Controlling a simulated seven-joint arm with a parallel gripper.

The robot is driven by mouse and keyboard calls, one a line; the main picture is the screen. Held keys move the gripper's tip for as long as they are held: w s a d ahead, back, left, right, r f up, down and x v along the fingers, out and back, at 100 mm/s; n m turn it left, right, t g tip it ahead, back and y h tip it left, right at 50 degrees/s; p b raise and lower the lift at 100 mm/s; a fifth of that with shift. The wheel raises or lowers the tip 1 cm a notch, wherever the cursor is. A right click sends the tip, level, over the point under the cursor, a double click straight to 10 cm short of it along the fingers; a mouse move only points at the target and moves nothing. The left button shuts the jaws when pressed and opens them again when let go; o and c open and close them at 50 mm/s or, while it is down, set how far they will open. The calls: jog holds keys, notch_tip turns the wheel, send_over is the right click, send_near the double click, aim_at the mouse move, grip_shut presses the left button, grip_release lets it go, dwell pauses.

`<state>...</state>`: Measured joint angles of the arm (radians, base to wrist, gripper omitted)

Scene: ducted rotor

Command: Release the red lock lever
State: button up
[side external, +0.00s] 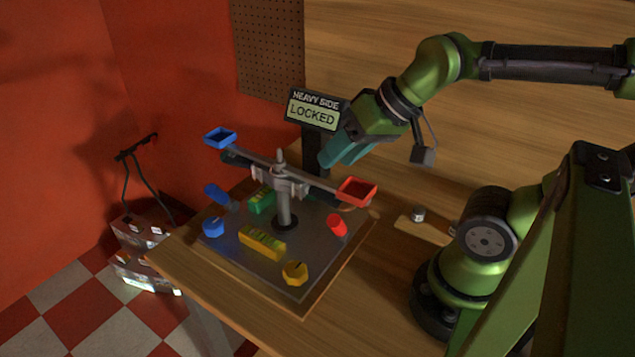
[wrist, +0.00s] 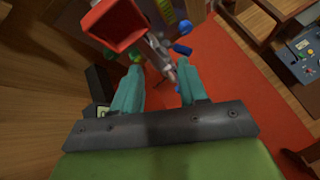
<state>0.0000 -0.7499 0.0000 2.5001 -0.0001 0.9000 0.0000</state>
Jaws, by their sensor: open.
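A two-armed beam (side external: 310,180) stands on a central post, with a red tray (side external: 357,191) at its right end and a blue tray (side external: 220,138) at its left end. A small red part (side external: 337,225) sits on the metal base plate below the red tray; I cannot tell if it is the lock lever. The sign (side external: 314,110) behind reads "HEAVY SIDE LOCKED". My gripper (side external: 330,156) is above and behind the beam's right arm, with teal fingers apart and empty. In the wrist view the red tray (wrist: 117,24) is beyond the left finger, and the beam shows between the fingers (wrist: 160,78).
The base plate (side external: 225,245) carries a yellow block (side external: 262,242), a yellow knob (side external: 295,273), a green block (side external: 263,200) and blue parts (side external: 213,227). A wooden piece with a metal knob (side external: 418,215) lies on the table to the right. The table's front right is clear.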

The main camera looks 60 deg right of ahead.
dwell(0.4)
jog(key=shift+o, duration=1.2)
jog(key=n+g, duration=0.1)
jog(key=a+n+g, duration=0.1)
jog(key=f+n+g, duration=0.1)
jog(key=shift+w+a+g, duration=0.2)
jog(key=shift+a+g, duration=0.1)
jog(key=shift+g, duration=0.1)
jog(key=a+f+n+g+h, duration=0.1)
jog(key=a+n+g+h, duration=0.1)
jog(key=n+g, duration=0.2)
jog(key=n+t+h, duration=0.4)
jog(key=n+h, duration=1.4)
send_near(339, 226)
jog(key=w+d, duration=0.1)
jog(key=d, duration=0.3)
jog(key=w+d, duration=0.1)
jog(key=d, duration=0.3)
jog(key=w+d+f, duration=0.1)
jog(key=d, duration=0.4)
jog(key=shift+w, duration=0.3)
jog(key=shift+c, duration=0.3)
grip_shut()
